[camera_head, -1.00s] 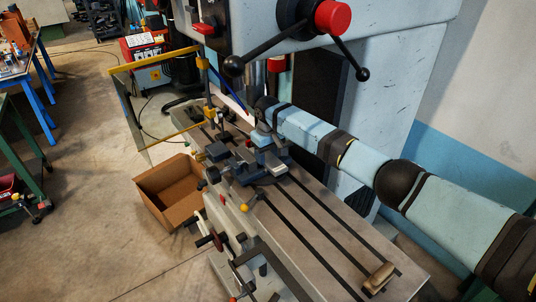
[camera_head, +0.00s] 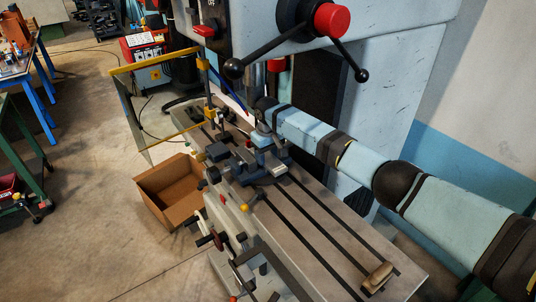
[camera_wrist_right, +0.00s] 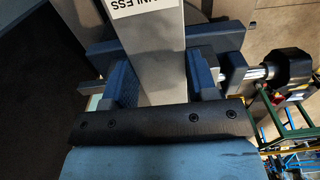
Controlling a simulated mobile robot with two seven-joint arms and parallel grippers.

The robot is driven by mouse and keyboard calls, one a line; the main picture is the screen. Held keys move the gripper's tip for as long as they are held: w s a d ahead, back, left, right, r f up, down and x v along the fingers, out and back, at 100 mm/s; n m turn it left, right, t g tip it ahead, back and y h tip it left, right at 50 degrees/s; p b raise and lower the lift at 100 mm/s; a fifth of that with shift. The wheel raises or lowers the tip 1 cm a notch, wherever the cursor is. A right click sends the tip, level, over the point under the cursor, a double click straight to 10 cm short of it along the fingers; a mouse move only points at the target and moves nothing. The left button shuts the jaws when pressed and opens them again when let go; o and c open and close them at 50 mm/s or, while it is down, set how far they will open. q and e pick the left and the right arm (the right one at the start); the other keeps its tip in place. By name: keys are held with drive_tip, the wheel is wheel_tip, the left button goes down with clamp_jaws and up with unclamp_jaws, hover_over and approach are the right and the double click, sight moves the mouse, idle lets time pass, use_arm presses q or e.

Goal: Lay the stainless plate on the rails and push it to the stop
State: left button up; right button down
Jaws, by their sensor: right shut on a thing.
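The stainless plate (camera_wrist_right: 158,45) shows in the right wrist view as a long grey strip with a white label ending in "INLESS" at its far end. My right gripper (camera_wrist_right: 160,78) is shut on it, with one dark blue finger along each side. In the head view my right gripper (camera_head: 264,143) is over the blue-grey vise (camera_head: 240,166) on the machine table, and the plate is mostly hidden there. I cannot make out the rails or the stop clearly, nor whether the plate touches them. My left gripper is not in view.
The slotted machine table (camera_head: 318,232) is clear to the right of the vise, except for a brush-like object (camera_head: 378,277) near its end. A yellow-framed clear guard (camera_head: 135,105) stands at the left. A cardboard box (camera_head: 172,188) is on the floor. The drill's lever handles (camera_head: 234,67) hang above.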

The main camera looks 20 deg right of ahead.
drive_tip(key=c, duration=0.5)
unclamp_jaws()
drive_tip(key=shift+s+f, duration=0.25)
drive_tip(key=shift+f, duration=0.2)
drive_tip(key=shift+o, duration=0.8)
drive_tip(key=shift+a+r, duration=0.1)
drive_tip(key=shift+a, duration=0.15)
drive_tip(key=shift+w, duration=0.15)
drive_tip(key=shift+d+r, duration=0.1)
drive_tip(key=shift+d, duration=0.15)
